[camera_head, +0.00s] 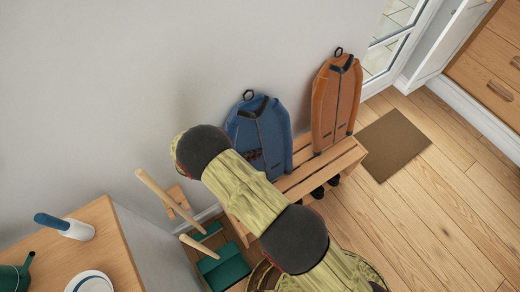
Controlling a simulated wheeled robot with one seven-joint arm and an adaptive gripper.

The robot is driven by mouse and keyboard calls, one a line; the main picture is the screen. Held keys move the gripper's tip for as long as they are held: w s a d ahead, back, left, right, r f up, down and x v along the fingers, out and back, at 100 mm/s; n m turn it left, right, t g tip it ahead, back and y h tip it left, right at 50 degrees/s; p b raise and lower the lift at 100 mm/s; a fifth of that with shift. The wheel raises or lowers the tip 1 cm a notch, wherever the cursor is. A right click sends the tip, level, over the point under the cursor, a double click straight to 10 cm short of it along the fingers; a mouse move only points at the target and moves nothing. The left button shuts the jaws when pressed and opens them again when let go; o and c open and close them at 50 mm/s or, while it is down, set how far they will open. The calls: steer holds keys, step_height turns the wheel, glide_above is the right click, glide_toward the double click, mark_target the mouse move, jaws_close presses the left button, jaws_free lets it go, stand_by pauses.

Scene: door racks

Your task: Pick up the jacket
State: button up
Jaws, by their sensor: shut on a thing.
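A blue jacket (272,133) with a dark collar and a black loop on top hangs against the wall over a wooden bench. An orange jacket (333,98) of the same shape hangs to its right, above the bench's far end. My arm crosses in front of the blue jacket's lower left side. My gripper (254,155) shows only as a small dark part at the blue jacket's front, mostly hidden behind my arm. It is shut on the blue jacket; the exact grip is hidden.
The slatted bench (340,158) has dark shoes (325,189) under it. A brown mat (393,145) lies near the glass door. A wooden cabinet (125,238) stands at lower left, with a green dustpan (226,265) beside it. The floor at right is clear.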

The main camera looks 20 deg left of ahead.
mark_target(253, 147)
jaws_close()
steer(key=shift+r, duration=0.1)
steer(key=r+p, duration=0.1)
steer(key=r, duration=0.1)
steer(key=r+p, duration=0.1)
steer(key=r, duration=0.1)
steer(key=d+r+p, duration=0.1)
steer(key=r, duration=0.2)
steer(key=shift+s+r, duration=0.1)
steer(key=shift+s, duration=0.3)
steer(key=s+d+p, duration=0.3)
steer(key=s+d, duration=0.8)
steer(key=d, duration=0.3)
steer(key=shift+s+d+f, duration=0.2)
steer(key=shift+s+d, duration=0.1)
steer(key=shift+s, duration=0.05)
steer(key=shift+r, duration=0.1)
